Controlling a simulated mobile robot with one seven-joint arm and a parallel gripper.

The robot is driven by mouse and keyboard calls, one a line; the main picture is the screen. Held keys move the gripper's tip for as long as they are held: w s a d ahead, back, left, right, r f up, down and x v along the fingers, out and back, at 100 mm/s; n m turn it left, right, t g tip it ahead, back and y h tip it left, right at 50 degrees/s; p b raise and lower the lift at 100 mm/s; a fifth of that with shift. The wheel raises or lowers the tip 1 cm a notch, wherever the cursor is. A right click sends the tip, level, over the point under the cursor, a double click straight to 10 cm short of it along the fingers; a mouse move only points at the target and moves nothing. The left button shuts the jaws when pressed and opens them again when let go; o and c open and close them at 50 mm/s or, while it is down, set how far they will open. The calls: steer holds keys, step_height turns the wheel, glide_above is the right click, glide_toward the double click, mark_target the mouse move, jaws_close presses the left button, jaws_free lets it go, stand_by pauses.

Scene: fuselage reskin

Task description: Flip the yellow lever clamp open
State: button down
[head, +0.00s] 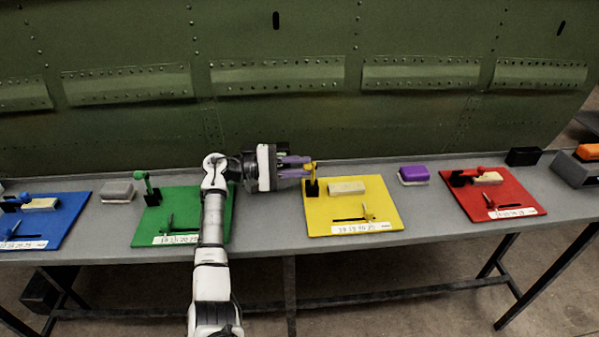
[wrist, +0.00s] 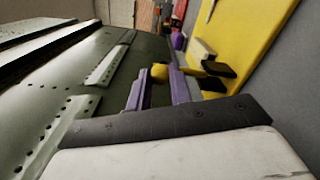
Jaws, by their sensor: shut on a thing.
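The yellow lever clamp (head: 312,180) stands at the left back of the yellow board (head: 380,190). Its yellow handle is raised upright above a black base. My gripper (head: 308,166) reaches in from the left with purple fingers and is shut on the handle's upper part. In the wrist view, the round yellow handle end (wrist: 159,72) sits between the two purple fingers (wrist: 158,88). The clamp's black parts (wrist: 215,78) show to the right of the fingers, over the yellow board (wrist: 245,35). The fingers hide part of the handle.
A beige block (head: 347,188) lies on the yellow board beside the clamp. The green board (head: 188,205) lies under my arm, with its green clamp (head: 145,182) upright. A purple block (head: 413,174) and red board (head: 510,200) are to the right. The green riveted fuselage panel (head: 280,120) rises close behind.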

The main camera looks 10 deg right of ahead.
stand_by(0.4)
steer(key=c, duration=1.3)
jaws_free()
steer(key=shift+o, duration=0.2)
steer(key=shift+a, duration=0.1)
steer(key=a+b, duration=0.4)
steer(key=a, duration=0.9)
steer(key=shift+w+a+b, duration=0.25)
steer(key=shift+a+b, duration=0.15)
steer(key=shift+r, duration=0.1)
